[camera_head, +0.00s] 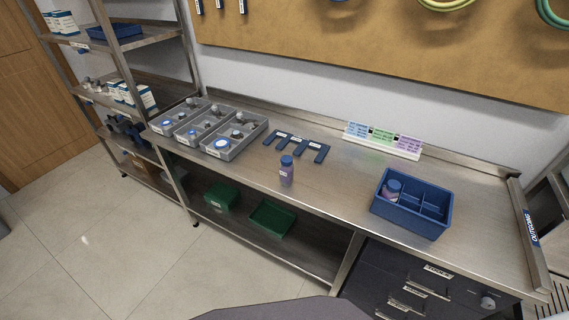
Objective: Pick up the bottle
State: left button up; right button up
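A second purple container with a blue top (392,187) sits in the left compartment of the blue divided box (405,222) on the right part of the bench. Neither of my grippers shows in the head view.
Grey trays (240,150) with small parts and a dark blue slotted rack (297,145) lie left and behind the bottle. A coloured card stand (383,140) is at the back. Green bins (271,217) rest on the lower shelf. The bench is clear between bottle and blue box.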

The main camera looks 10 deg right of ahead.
aim_at(286, 173)
jog(key=k+j+z, duration=0.1)
jog(key=j+z, duration=0.15)
jog(key=z, duration=0.15)
jog(key=k+j+z, duration=0.1)
jog(key=z, duration=0.25)
jog(key=k+j+z, duration=0.15)
jog(key=j+z, duration=0.25)
jog(key=l, duration=0.1)
